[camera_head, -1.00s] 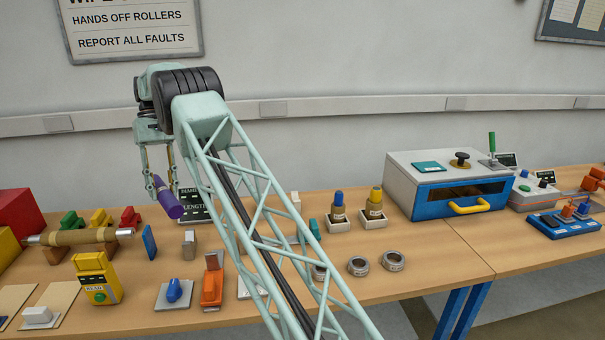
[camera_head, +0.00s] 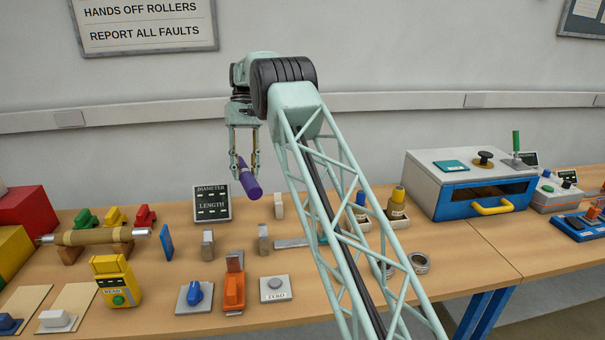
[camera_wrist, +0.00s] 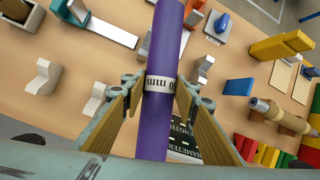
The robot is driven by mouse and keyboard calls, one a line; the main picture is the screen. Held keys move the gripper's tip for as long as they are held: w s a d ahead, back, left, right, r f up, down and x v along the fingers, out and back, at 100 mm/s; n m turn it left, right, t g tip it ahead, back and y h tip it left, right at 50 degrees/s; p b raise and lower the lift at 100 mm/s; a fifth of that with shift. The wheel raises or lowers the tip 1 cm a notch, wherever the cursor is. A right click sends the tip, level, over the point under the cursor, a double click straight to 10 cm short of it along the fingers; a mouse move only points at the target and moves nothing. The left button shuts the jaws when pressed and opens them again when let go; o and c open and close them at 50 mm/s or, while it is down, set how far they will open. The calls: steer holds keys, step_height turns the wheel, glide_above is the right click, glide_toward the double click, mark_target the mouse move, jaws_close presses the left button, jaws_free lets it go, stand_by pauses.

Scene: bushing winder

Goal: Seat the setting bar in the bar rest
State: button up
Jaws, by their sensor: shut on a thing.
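The setting bar is a purple cylinder (camera_head: 248,181) with a white band marked "mm" that shows in the wrist view (camera_wrist: 161,85). My gripper (camera_head: 245,165) is shut on it, one finger on each side of the band (camera_wrist: 160,92). The bar hangs tilted in the air above the back of the bench, apart from everything below. Two pale notched blocks (camera_wrist: 45,77) stand on the bench left of the bar in the wrist view and look like the bar rest. One of them (camera_head: 278,205) shows in the head view; my arm hides the other.
A dark DIAMETER/LENGTH display (camera_head: 211,203) stands just left below the bar. Two grey uprights (camera_head: 208,243) (camera_head: 263,238) and a blue plate (camera_head: 166,242) stand in front. A roller (camera_head: 95,236) lies on supports at left. A blue-fronted box (camera_head: 470,185) stands at right.

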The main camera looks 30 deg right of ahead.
stand_by(0.4)
steer(key=shift+d+f, duration=0.2)
steer(key=shift+d, duration=0.25)
steer(key=d+f+n+t+h+p, duration=0.2)
steer(key=d+n+h+p, duration=0.1)
steer(key=d+n, duration=0.4)
steer(key=w+d+f+n+t+h+p, duration=0.1)
steer(key=d+f+n+t+h+p, duration=0.2)
steer(key=d, duration=0.9)
steer(key=shift+f+n+h+p, duration=0.2)
steer(key=shift+n+h+p, duration=0.3)
steer(key=shift+n+p, duration=1.3)
steer(key=shift+n, duration=0.3)
step_height(320, 180, down, 8)
steer(key=b, duration=0.3)
steer(key=shift+f+b, duration=0.4)
steer(key=shift+f, duration=0.1)
stand_by(0.5)
